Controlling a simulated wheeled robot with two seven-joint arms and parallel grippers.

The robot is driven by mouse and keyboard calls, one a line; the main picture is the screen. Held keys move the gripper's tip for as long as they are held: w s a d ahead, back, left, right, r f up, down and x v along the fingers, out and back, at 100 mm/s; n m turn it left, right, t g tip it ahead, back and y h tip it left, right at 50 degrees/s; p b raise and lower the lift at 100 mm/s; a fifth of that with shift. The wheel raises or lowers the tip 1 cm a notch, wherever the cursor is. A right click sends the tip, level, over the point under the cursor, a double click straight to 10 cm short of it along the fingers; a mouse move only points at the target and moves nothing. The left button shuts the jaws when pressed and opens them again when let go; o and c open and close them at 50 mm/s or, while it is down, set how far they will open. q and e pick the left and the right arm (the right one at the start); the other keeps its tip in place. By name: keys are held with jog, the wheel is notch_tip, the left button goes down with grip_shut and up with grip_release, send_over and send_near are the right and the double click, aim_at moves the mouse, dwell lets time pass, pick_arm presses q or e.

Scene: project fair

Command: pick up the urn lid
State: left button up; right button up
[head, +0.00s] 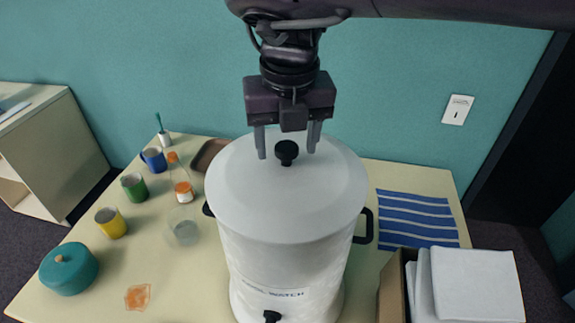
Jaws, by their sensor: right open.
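The urn lid (285,195) is a round pale disc with a black knob (286,151) near its far side as seen here. It sits on top of the large white urn (290,275), which has dark side handles and a black tap low at the front. My right gripper (287,150) points down over the lid with its two grey fingers apart, one on each side of the knob in the picture. I cannot tell how far the fingertips are above the lid. My left gripper is not in view.
At right lie a striped cloth (415,219) and a box with white sheets (475,285).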

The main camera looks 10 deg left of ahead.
jog(key=shift+w+a+f, duration=0.1)
jog(key=shift+w+f, duration=0.15)
jog(key=shift+f, duration=0.6)
jog(key=shift+r, duration=0.1)
grip_shut()
